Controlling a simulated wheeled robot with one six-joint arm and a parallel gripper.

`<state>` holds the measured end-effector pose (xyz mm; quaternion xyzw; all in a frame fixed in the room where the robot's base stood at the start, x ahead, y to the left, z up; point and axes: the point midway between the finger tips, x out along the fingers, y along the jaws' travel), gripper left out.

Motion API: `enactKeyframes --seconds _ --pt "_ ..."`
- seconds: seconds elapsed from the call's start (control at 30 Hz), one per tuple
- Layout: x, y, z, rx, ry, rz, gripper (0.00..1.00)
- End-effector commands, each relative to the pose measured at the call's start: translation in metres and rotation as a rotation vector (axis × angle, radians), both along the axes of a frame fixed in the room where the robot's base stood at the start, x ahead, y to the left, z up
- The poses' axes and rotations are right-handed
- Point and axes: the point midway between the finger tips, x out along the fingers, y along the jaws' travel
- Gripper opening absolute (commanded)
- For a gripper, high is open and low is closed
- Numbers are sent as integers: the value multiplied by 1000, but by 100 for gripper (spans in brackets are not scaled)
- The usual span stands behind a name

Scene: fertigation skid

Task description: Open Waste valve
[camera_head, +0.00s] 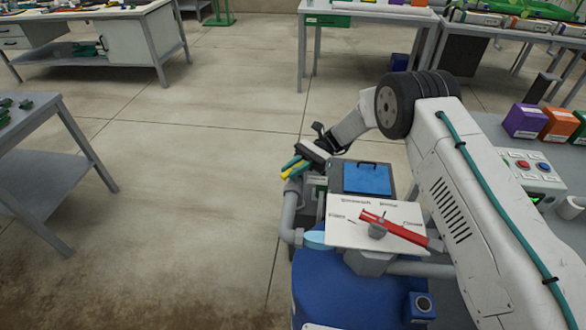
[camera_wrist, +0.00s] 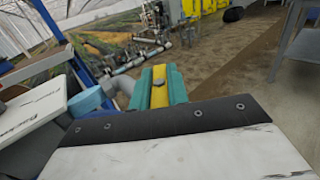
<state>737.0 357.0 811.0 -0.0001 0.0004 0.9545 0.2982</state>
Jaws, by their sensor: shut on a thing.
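My gripper (camera_head: 291,167) is at the left side of the skid, just left of a blue-topped box. Its two teal fingers are shut on a yellow handle (camera_head: 296,171). In the wrist view the yellow handle (camera_wrist: 159,96) lies between the teal fingers, with a round grey bolt on it. The handle's valve body is mostly hidden by my gripper. I see no readable Waste label. A red lever (camera_head: 395,227) crosses a white label plate (camera_head: 345,235) to the right, pointing to its lower right; the plate's words are too small to read surely.
Grey pipe (camera_head: 288,217) runs down beside the label plate above a blue tank (camera_head: 340,290). The blue-topped box (camera_head: 367,178) is close to my gripper. A grey bench (camera_head: 500,135) with coloured boxes is at right. Open floor lies to the left.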

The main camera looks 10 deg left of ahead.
Motion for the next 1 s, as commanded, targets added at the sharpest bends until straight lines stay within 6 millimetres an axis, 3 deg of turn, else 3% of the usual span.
enactKeyframes --seconds 0.53,0.57,0.63,1.0 --pt "0 0 0 1 -1 26 0" --pt "0 0 0 1 -1 26 19" --pt "0 0 0 1 -1 26 38" --pt "0 0 5 2 -1 26 38"
